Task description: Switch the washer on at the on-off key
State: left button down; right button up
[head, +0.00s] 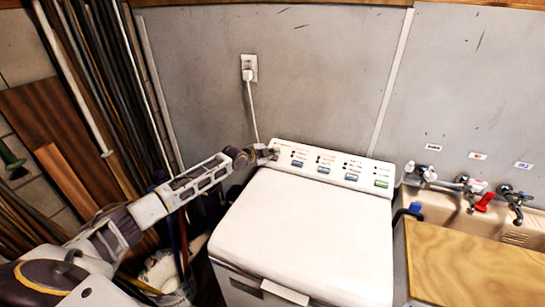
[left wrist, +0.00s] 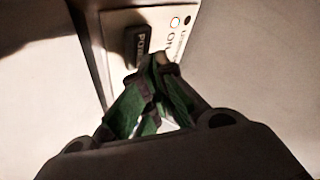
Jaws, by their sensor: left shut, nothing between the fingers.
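The white washer (head: 310,232) stands in the middle of the head view with its lid closed. Its control panel (head: 340,167) runs along the back, with several blue keys and one green key at the right end. My left gripper (head: 270,153) is at the panel's left end and covers part of it. In the left wrist view its green-padded fingers (left wrist: 160,62) are shut and empty. A dark key (left wrist: 138,45) sits just beyond the fingertips, slightly left, beside printed "ON" lettering. I cannot tell whether the fingertips touch the key or panel. My right gripper is out of view.
A plugged-in socket (head: 248,70) is on the grey wall behind. To the right are a sink with taps (head: 470,186) and a wooden board (head: 470,265). Poles and planks (head: 60,125) lean at the left. The washer lid is clear.

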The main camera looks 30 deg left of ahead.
pick_arm(q)
jog(key=shift+r, duration=0.1)
dwell(0.3)
jog(key=shift+s+r+p, duration=0.2)
jog(key=shift+r+p, duration=0.4)
jog(key=shift+p, duration=0.1)
jog(key=r+p, duration=0.1)
jog(key=s+r+p, duration=0.1)
jog(key=r+p, duration=0.1)
jog(key=shift+s+d+r+p, duration=0.1)
jog(key=shift+s+r+p, duration=0.15)
jog(key=shift+p, duration=0.1)
jog(key=shift+f, duration=0.15)
dwell(0.4)
jog(key=shift+s, duration=0.1)
